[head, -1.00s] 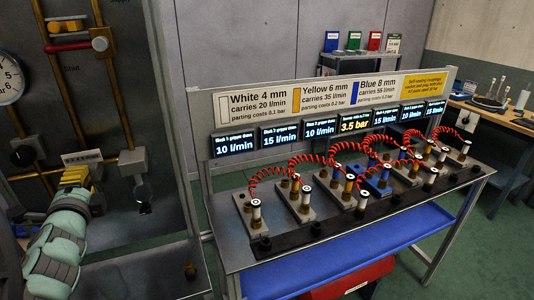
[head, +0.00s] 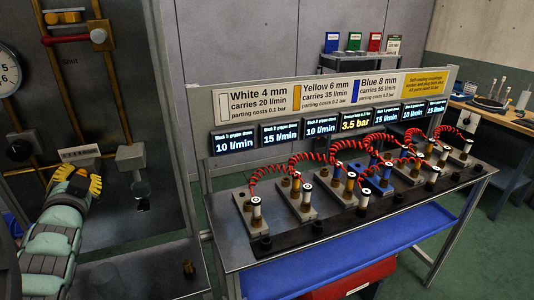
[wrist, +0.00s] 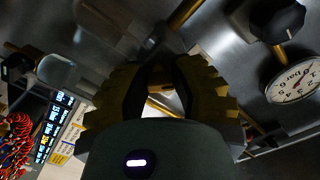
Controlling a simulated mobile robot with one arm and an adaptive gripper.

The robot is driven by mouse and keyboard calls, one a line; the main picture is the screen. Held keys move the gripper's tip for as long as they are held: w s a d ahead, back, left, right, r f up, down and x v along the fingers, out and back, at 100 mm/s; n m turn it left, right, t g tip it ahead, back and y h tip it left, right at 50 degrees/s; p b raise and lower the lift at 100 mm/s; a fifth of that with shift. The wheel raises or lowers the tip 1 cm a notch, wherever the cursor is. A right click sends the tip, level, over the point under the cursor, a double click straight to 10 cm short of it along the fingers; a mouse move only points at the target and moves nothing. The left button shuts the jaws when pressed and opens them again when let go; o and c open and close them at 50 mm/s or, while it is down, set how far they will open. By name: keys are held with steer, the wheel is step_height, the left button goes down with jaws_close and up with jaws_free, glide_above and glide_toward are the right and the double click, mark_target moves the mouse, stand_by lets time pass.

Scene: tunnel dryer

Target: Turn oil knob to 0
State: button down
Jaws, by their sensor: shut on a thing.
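My gripper (head: 80,180) has its yellow toothed fingers up against the grey panel at the left of the head view, just below a small white label (head: 80,153) too small to read. In the wrist view the fingers (wrist: 163,78) are shut on what I take to be the oil knob. They hide it almost wholly, and I cannot read its setting or scale.
A separate black knob (head: 20,150) sits left of my gripper, below a round gauge (head: 8,72). A grey block (head: 130,157) with a dark part below it is to the right. Further right stands a bench (head: 232,255) with red coiled hoses.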

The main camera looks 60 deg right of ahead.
steer(key=n+b, duration=0.1)
steer(key=n, duration=0.1)
steer(key=f+n+b, duration=0.1)
steer(key=n, duration=0.1)
steer(key=shift+a+n, duration=0.1)
steer(key=shift+n, duration=0.3)
steer(key=shift+n+b, duration=1.1)
steer(key=shift+n, duration=0.5)
steer(key=shift+r, duration=0.1)
steer(key=c, duration=0.8)
jaws_free()
steer(key=shift+r, duration=0.15)
steer(key=shift+o, duration=0.2)
steer(key=shift+r, duration=0.1)
step_height(320, 180, up, 10)
steer(key=shift+f, duration=0.1)
